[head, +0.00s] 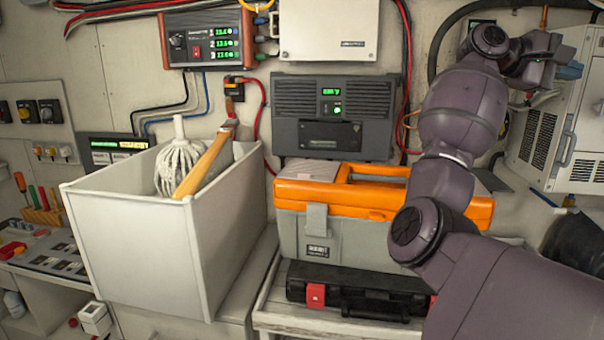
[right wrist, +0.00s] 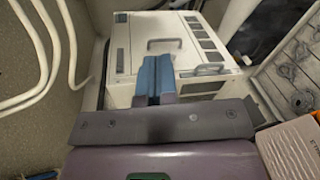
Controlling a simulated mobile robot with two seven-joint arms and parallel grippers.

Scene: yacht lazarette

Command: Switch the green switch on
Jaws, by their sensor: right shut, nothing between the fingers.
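No switch shows clearly as a green one. A small green-lit round spot (head: 337,109) sits below the green display on a dark grey wall unit (head: 290,100), in the middle of the head view; I cannot tell if it is a switch. My right gripper (head: 571,71) is at the upper right of the head view, in front of a white cabinet (head: 592,75) and well away from that unit. In the right wrist view, its blue fingers (right wrist: 154,78) are together and empty, pointing toward a white cabinet (right wrist: 150,35). My left gripper is not in view.
A white bin (head: 150,240) with a mop stands left. A red-framed meter box (head: 208,40) and a knob panel (head: 42,112) are on the wall. Cables run along it.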

